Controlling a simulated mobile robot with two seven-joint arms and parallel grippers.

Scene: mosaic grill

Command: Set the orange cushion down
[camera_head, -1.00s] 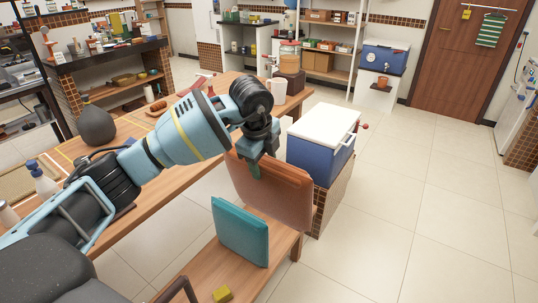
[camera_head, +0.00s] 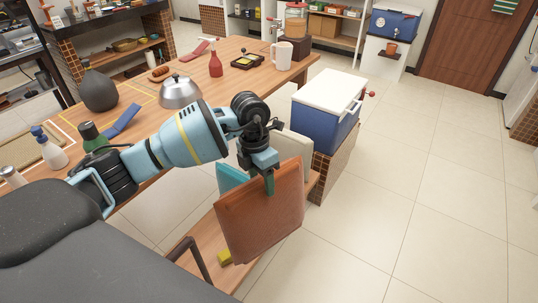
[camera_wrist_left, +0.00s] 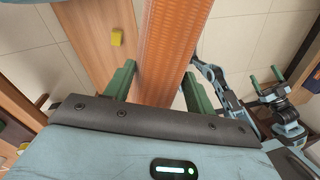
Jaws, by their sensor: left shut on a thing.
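The orange cushion (camera_head: 262,214) is an orange-brown upright slab, tilted, held in front of the wooden bench (camera_head: 205,267). My left gripper (camera_head: 266,168) is shut on its top edge. In the left wrist view the cushion (camera_wrist_left: 172,50) runs between the two green fingers (camera_wrist_left: 158,85). Whether its lower edge touches the bench, I cannot tell. A teal cushion (camera_head: 231,176) and a cream cushion (camera_head: 294,146) stand behind it, partly hidden. My right gripper (camera_wrist_left: 267,76) shows at the right of the left wrist view, empty, its fingers apart.
A yellow block (camera_head: 224,257) lies on the bench near the cushion's lower left corner. A blue cooler with a white lid (camera_head: 325,108) stands beyond the bench's far end. The table (camera_head: 205,118) with a kettle and bottles lies left. The tiled floor at right is clear.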

